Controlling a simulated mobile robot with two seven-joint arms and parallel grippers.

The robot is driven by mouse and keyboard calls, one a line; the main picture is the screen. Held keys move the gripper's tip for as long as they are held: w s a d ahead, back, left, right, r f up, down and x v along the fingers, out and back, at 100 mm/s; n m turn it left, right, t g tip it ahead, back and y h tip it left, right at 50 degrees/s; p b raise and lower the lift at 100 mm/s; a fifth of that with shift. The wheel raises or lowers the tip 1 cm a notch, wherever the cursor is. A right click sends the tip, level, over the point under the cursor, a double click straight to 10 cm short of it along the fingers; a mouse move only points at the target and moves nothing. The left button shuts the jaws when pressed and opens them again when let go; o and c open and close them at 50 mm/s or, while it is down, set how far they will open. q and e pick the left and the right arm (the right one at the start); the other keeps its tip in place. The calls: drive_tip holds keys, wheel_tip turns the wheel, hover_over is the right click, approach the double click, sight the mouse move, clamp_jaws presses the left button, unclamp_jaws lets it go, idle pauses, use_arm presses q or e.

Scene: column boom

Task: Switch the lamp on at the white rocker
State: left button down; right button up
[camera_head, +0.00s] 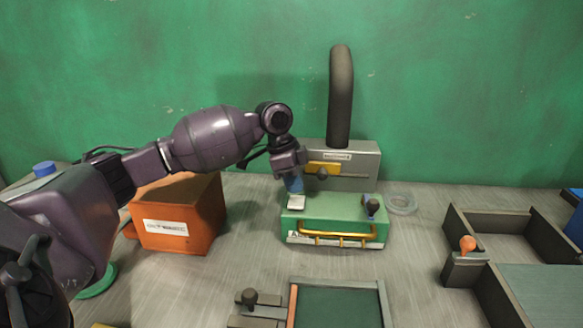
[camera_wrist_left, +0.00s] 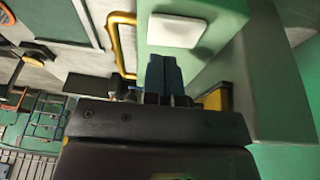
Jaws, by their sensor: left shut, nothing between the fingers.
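The white rocker (camera_head: 296,202) sits on the top left of a green box (camera_head: 335,210) with a yellow handle rail on its front. My left gripper (camera_head: 294,188) is shut and empty, with its blue fingertips pointing down just above or at the rocker. In the left wrist view the blue fingers (camera_wrist_left: 164,75) are together, and the white rocker (camera_wrist_left: 176,30) lies a little beyond their tips. I cannot tell whether they touch it. No part is clearly recognisable as a lamp, and no light is seen. My right gripper is not in view.
A black knob (camera_head: 372,206) stands on the green box's right side. A grey unit (camera_head: 355,165) with a dark curved hose (camera_head: 341,95) stands behind.

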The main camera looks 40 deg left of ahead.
sight(297, 204)
use_arm(q)
wheel_tip(297, 204, down, 2)
drive_tip(key=shift+s+f, duration=0.1)
drive_tip(key=shift+s, duration=0.05)
drive_tip(key=shift+f, duration=0.25)
drive_tip(key=shift+s+d+p, duration=0.1)
drive_tip(key=shift+p, duration=0.2)
drive_tip(key=shift+f, duration=0.25)
